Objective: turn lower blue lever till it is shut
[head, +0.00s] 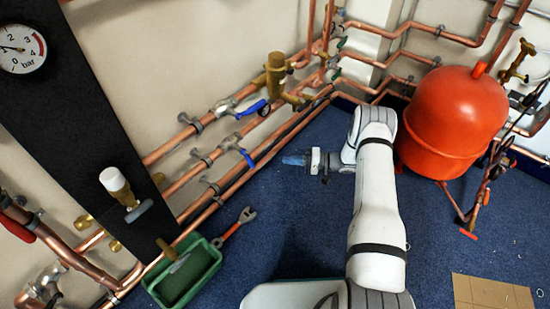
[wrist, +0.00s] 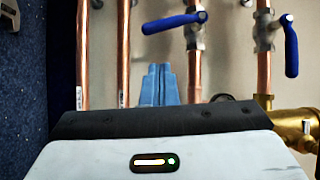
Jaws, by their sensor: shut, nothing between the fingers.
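The lower blue lever (head: 247,158) sits on a valve of the lower wall pipe. In the wrist view the lower blue lever (wrist: 172,23) points left, square across its upright-looking copper pipe. The upper blue lever (head: 252,108) lies roughly along its own pipe; it also shows at the right of the wrist view (wrist: 291,48). My gripper (head: 293,159) is shut and empty, to the right of the lower lever and apart from it. In the wrist view its blue fingers (wrist: 159,84) are together, below the lower lever in the picture and not touching it.
A red tank (head: 455,115) stands right of my arm. A green tray (head: 205,275) and a wrench (head: 235,226) lie on the blue floor at lower left. Two bare copper pipes (wrist: 124,50) run left of the lower lever. A brass fitting (wrist: 293,128) is at right.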

